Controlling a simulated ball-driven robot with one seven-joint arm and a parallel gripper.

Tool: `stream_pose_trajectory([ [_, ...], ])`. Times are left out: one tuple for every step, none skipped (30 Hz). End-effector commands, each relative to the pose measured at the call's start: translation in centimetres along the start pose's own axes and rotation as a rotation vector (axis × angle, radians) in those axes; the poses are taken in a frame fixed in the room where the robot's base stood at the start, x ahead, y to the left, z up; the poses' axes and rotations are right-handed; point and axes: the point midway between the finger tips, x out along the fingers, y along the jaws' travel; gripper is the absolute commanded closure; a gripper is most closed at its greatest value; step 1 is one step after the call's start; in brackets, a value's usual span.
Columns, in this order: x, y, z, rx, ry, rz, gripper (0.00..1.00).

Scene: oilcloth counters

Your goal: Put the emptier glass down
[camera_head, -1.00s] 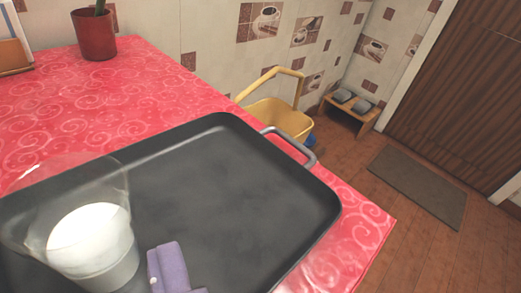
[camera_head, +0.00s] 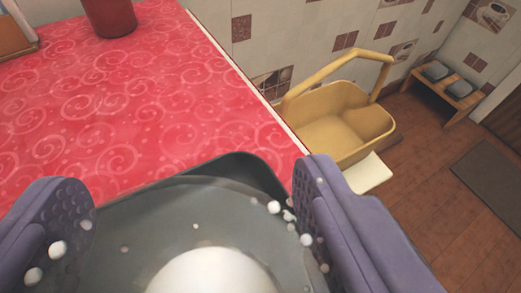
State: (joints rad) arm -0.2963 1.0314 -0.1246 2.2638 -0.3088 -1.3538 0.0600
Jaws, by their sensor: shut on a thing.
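My gripper (camera_head: 190,200) has two purple, dimpled fingers, one at each side of the lower part of the view. It is shut on a clear glass (camera_head: 150,235) between them. The glass holds something white (camera_head: 215,275) low inside it. Several small white balls show around the right finger and the glass's right side, and a few lie against the left finger. I cannot tell whether these balls are inside or outside the glass. The dark tray (camera_head: 250,168) shows only as a corner behind the glass. I cannot see the glass's base or a second glass.
The red, swirl-patterned counter (camera_head: 150,110) is clear to the left and behind the tray. A red pot (camera_head: 108,15) stands at its far end. Beyond its right edge are a yellow bucket (camera_head: 345,125) and a small wooden rack (camera_head: 450,95). A mat (camera_head: 490,165) lies on the floor.

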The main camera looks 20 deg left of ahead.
Motion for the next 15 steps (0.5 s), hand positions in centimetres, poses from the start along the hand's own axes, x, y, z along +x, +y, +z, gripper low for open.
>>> stream_pose_trajectory([
  [0.3,0.2,-0.1,0.000,0.002,-0.001,0.88],
  [0.5,0.2,-0.1,0.000,0.001,-0.001,0.88],
  [0.6,0.3,0.0,0.000,0.000,-0.001,0.88],
  [0.7,0.3,0.2,0.000,0.000,-0.001,0.88],
  [0.8,0.3,0.5,0.000,-0.001,-0.001,0.88],
  [1.0,0.3,1.0,0.000,-0.001,-0.001,0.88],
  [1.2,0.3,1.4,-0.001,-0.001,-0.001,0.88],
  [1.4,0.3,1.9,-0.001,-0.001,-0.001,0.88],
  [1.6,0.3,2.5,-0.001,-0.002,0.000,0.88],
  [1.8,0.3,2.9,-0.001,-0.001,0.000,0.88],
  [1.9,0.3,3.1,-0.001,-0.001,0.000,0.88],
  [1.9,0.3,3.2,-0.001,-0.001,0.000,0.88],
  [1.9,0.3,3.2,-0.001,0.000,0.000,0.88],
  [1.9,0.3,3.1,-0.001,0.001,0.000,0.88],
  [1.9,0.3,3.1,-0.001,0.001,0.000,0.88],
])
